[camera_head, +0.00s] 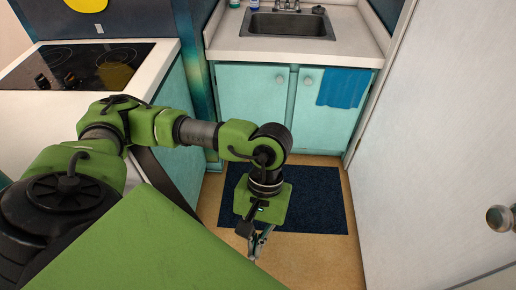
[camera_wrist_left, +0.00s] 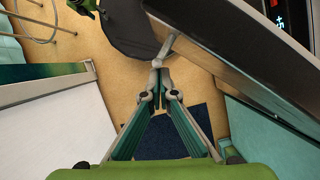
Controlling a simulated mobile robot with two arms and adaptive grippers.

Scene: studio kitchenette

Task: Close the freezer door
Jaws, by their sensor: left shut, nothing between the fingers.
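My left gripper (camera_head: 258,246) hangs low over the floor in front of the sink cabinet in the head view. Its fingers (camera_wrist_left: 158,66) are shut and empty in the left wrist view. A large grey panel (camera_wrist_left: 235,55) with a pale edge slants across the upper right of the wrist view. It may be the freezer door, but I cannot tell for sure. The fingertips appear close to its near end; contact is unclear. No freezer can be clearly made out in the head view. My right gripper is not in view.
A dark blue mat (camera_head: 315,198) lies on the tan floor. The teal sink cabinet (camera_head: 251,100) with a blue towel (camera_head: 343,88) stands behind it. A white door (camera_head: 440,130) with a round knob (camera_head: 500,218) bounds the right. The stove counter (camera_head: 163,62) is at left.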

